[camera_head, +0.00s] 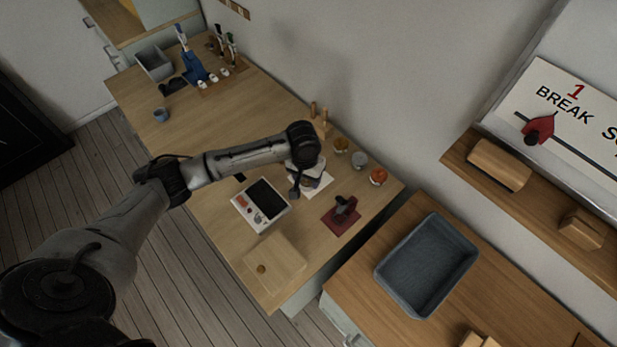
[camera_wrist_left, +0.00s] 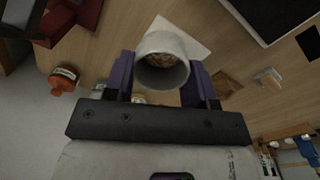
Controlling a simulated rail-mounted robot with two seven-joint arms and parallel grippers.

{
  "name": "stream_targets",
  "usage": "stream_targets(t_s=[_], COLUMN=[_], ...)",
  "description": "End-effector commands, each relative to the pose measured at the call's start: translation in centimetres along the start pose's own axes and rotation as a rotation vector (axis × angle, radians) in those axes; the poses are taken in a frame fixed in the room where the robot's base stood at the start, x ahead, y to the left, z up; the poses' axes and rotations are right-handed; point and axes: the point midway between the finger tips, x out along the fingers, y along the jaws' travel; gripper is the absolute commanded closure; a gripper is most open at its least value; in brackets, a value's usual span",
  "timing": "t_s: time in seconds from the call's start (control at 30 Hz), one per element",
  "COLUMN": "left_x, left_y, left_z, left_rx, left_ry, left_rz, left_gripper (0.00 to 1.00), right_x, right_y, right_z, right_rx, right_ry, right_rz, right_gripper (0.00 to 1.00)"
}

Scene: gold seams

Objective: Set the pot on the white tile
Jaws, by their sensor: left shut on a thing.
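My left gripper (camera_wrist_left: 161,80) is shut on the pot (camera_wrist_left: 163,62), a pale round vessel with brown contents, its open mouth turned toward the left wrist camera. Purple fingers grip it from both sides. The white tile (camera_wrist_left: 189,36) lies on the table beyond the pot in that view, partly hidden by it. In the head view the left gripper (camera_head: 296,191) is over the table beside the tile (camera_head: 322,184), and it hides much of the pot and tile there. I cannot tell whether the pot touches the tile. My right gripper is not in view.
A white panel with a black screen (camera_head: 248,211) and a pale board (camera_head: 275,263) lie nearby. A dark red mat (camera_head: 334,228) holds a dark object. A grey bin (camera_head: 381,270) sits on the other counter.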

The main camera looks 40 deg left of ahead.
Motion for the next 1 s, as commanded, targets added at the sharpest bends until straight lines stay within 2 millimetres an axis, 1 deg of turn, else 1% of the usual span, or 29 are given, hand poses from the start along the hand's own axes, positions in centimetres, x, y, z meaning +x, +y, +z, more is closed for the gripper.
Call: stream_targets(t_s=[0.03,0.1,0.2,0.33,0.57,0.83,0.9,1.0], left_x=[0.8,1.5,2.2,2.7,3.3,6.5,6.8,6.8], left_y=[-0.4,-0.9,-1.3,-1.7,-1.9,-2.1,-2.1,-2.1], left_z=[-1.0,-2.1,-3.3,-4.2,-4.6,-4.5,-4.5,-4.5], left_rx=[-0.003,-0.003,-0.002,0.000,0.002,0.000,0.001,0.001], left_ry=[0.000,0.000,0.000,0.000,0.000,-0.002,0.000,0.001], left_rz=[-0.001,-0.001,-0.001,0.000,0.000,-0.002,0.000,0.000], left_gripper=[0.71,0.71,0.71,0.71,0.71,0.71,0.71,0.71], right_x=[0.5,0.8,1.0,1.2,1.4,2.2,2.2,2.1], right_y=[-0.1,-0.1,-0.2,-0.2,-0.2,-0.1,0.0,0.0], right_z=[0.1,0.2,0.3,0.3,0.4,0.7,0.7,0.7], right_rx=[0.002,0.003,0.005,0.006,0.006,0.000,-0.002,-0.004], right_ry=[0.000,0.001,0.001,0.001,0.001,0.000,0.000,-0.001], right_rz=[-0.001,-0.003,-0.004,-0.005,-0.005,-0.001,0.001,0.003], right_gripper=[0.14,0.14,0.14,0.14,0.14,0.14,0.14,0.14])
